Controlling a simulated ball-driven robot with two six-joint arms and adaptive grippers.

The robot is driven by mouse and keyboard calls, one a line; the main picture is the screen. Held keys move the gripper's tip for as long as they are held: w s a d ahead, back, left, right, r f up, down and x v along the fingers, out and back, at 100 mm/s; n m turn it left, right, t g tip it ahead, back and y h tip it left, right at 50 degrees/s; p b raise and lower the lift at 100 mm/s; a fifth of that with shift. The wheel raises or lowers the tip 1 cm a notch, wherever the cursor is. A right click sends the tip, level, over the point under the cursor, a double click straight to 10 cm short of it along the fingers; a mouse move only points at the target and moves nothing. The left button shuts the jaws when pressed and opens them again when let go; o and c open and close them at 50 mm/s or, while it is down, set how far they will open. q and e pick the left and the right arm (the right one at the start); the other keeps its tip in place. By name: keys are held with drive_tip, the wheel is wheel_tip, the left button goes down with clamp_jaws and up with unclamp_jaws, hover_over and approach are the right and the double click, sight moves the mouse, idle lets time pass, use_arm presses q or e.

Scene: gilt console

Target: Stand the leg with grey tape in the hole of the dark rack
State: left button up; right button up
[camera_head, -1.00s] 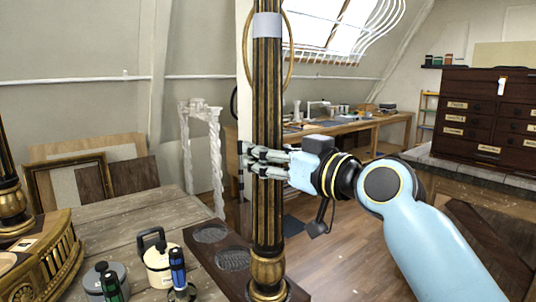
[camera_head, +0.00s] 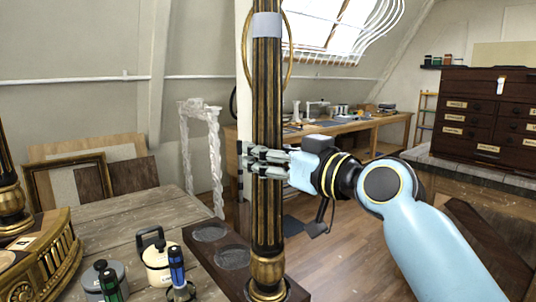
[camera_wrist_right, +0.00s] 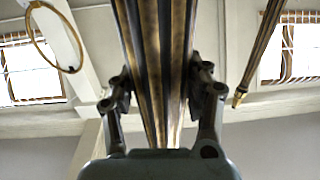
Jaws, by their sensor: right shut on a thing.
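The leg with grey tape (camera_head: 267,100) is a tall dark fluted column with gilt edges, upright in the head view. Its grey tape band (camera_head: 267,25) is near the top. Its gilt foot (camera_head: 267,272) is at the near end of the dark rack (camera_head: 208,262); the hole there is hidden by the foot, so I cannot tell how deep it sits. My right gripper (camera_head: 262,160) is shut on the leg at mid-height. The right wrist view shows the leg (camera_wrist_right: 155,70) between both fingers (camera_wrist_right: 158,100). My left gripper is not in view.
Two round grey recesses (camera_head: 232,256) show in the rack. Left of it stand a cream canister (camera_head: 158,262), a blue-capped bottle (camera_head: 177,268) and a grey pot (camera_head: 100,275). A gilt console part (camera_head: 45,258) fills the lower left. The wooden table behind is mostly clear.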

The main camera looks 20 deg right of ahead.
drive_tip(key=shift+r, duration=0.1)
